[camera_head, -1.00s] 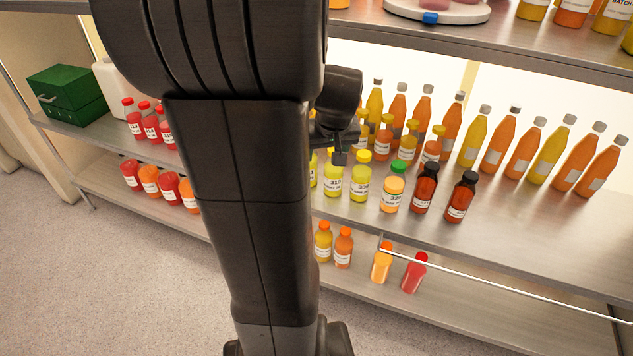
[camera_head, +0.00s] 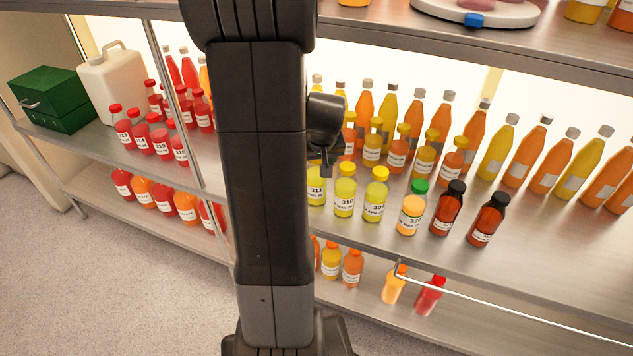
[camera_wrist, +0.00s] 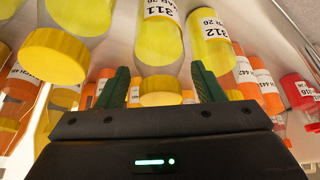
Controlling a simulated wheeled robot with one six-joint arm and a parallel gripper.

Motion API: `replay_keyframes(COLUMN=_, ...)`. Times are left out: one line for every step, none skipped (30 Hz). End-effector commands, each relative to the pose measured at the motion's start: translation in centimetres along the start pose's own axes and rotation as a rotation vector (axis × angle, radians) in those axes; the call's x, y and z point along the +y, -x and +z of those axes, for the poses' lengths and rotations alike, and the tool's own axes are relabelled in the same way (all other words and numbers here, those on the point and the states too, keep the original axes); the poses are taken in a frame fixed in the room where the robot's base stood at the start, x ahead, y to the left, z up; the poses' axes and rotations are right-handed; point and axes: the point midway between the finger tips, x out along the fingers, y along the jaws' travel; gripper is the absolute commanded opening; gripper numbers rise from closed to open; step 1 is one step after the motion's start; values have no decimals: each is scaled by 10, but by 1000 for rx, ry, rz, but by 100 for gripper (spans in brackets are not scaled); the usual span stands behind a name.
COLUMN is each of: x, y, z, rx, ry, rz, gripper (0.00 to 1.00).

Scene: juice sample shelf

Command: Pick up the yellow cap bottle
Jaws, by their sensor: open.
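Several yellow bottles with yellow caps stand in the front row of the middle shelf. One labelled 310 (camera_head: 344,197) and one labelled 309 (camera_head: 375,203) show fully. The bottle labelled 311 (camera_head: 317,190) is partly hidden behind my arm. My gripper (camera_head: 326,165) is just above and beside it. In the wrist view, upside down, bottle 311 (camera_wrist: 160,42) is in line with the gap between the green fingertips of my open gripper (camera_wrist: 162,82). Its cap shows between them; contact cannot be told. Bottle 312 (camera_wrist: 211,35) is beside it, and another yellow cap (camera_wrist: 55,55) is on the left.
A green-capped bottle (camera_head: 411,210) and two dark bottles (camera_head: 447,208) stand right of the yellow ones. Taller bottles (camera_head: 498,150) stand behind. An upper shelf (camera_head: 450,42) overhangs. Red bottles (camera_head: 160,140) are left, past a metal post (camera_head: 175,100).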

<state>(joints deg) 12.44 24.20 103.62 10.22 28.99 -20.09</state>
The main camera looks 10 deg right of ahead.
Motion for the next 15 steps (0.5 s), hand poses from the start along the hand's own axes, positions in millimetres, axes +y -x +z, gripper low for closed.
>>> replay_keyframes(x=0, y=-9, z=1, rx=-2, ry=1, rz=0, gripper=62)
replay_keyframes(x=0, y=-13, z=0, rx=-2, ry=1, rz=0, gripper=62)
replay_keyframes(x=0, y=-16, z=0, rx=-1, ry=1, rz=0, gripper=62)
replay_keyframes(x=0, y=-18, z=0, rx=-1, ry=1, rz=0, gripper=62)
replay_keyframes(x=0, y=-20, z=0, rx=0, ry=1, rz=0, gripper=62)
replay_keyframes(x=0, y=-22, z=0, rx=1, ry=1, rz=0, gripper=62)
replay_keyframes(x=0, y=-23, z=0, rx=1, ry=1, rz=0, gripper=62)
replay_keyframes(x=0, y=-23, z=0, rx=1, ry=1, rz=0, gripper=62)
replay_keyframes(x=0, y=-23, z=0, rx=2, ry=1, rz=1, gripper=62)
replay_keyframes(x=0, y=-23, z=-1, rx=2, ry=1, rz=1, gripper=62)
replay_keyframes(x=0, y=-23, z=0, rx=2, ry=0, rz=1, gripper=62)
replay_keyframes(x=0, y=-22, z=0, rx=2, ry=0, rz=0, gripper=62)
replay_keyframes(x=0, y=-22, z=0, rx=2, ry=0, rz=0, gripper=62)
replay_keyframes(x=0, y=-22, z=0, rx=1, ry=0, rz=0, gripper=58)
replay_keyframes(x=0, y=-22, z=0, rx=1, ry=0, rz=0, gripper=50)
